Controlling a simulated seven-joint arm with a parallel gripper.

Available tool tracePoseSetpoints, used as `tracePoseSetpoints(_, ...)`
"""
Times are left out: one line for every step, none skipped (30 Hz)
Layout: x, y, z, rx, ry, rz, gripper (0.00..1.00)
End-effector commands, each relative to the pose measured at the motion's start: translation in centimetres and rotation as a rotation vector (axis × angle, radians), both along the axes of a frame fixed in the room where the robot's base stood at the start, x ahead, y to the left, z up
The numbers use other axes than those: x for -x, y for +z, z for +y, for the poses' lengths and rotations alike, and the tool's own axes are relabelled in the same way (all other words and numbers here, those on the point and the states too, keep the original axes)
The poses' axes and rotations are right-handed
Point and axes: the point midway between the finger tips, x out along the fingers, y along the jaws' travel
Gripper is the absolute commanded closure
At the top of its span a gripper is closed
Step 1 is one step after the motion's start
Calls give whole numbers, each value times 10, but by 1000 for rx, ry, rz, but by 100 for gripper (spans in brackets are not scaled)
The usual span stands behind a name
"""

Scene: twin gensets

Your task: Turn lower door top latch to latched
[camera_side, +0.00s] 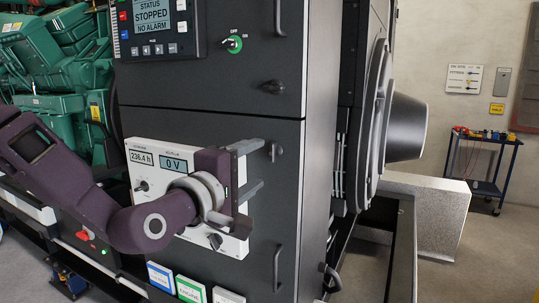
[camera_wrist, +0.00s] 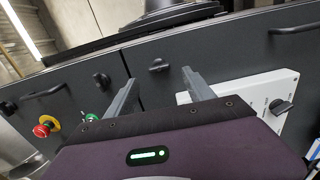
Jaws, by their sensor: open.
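The lower door's top latch (camera_side: 274,152) is a small dark lever near the door's top right corner, standing upright along the door's edge. In the wrist view the latch (camera_wrist: 158,66) lies beyond and between my two fingertips, apart from them. My gripper (camera_side: 262,166) is open and empty, in front of the lower door (camera_side: 262,220). In the wrist view my gripper (camera_wrist: 160,77) has a finger on each side of the latch.
The upper door's latch (camera_side: 272,87) lies roughly crosswise above the seam. A white meter panel (camera_side: 140,150) is behind my wrist. A door handle (camera_side: 279,268) stands lower down. A red stop button (camera_wrist: 43,128) and a green-ringed switch (camera_side: 232,44) are on the upper door.

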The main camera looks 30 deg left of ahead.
Motion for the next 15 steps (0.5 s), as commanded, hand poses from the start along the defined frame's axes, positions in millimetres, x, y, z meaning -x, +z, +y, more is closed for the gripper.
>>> tracePoseSetpoints(-4, -1, 0, 18, 10, -10, 38)
tracePoseSetpoints(-8, -1, 1, 24, 15, -15, 38)
tracePoseSetpoints(-14, 0, 1, 28, 18, -18, 38)
tracePoseSetpoints(-19, 0, 2, 28, 19, -18, 38)
tracePoseSetpoints(-25, 0, 2, 28, 19, -18, 38)
tracePoseSetpoints(-34, 1, 2, 28, 18, -19, 38)
tracePoseSetpoints(-40, 0, 2, 27, 17, -17, 38)
tracePoseSetpoints(-46, 1, 2, 26, 18, -18, 38)
tracePoseSetpoints(-53, 1, 2, 25, 18, -18, 38)
tracePoseSetpoints(-57, 0, 2, 25, 17, -18, 38)
tracePoseSetpoints(-61, 1, 2, 25, 16, -19, 38)
tracePoseSetpoints(-66, 1, 2, 25, 16, -19, 38)
tracePoseSetpoints(-68, 1, 1, 24, 15, -18, 38)
tracePoseSetpoints(-70, 0, 1, 23, 15, -17, 38)
tracePoseSetpoints(-72, 1, 2, 23, 15, -18, 38)
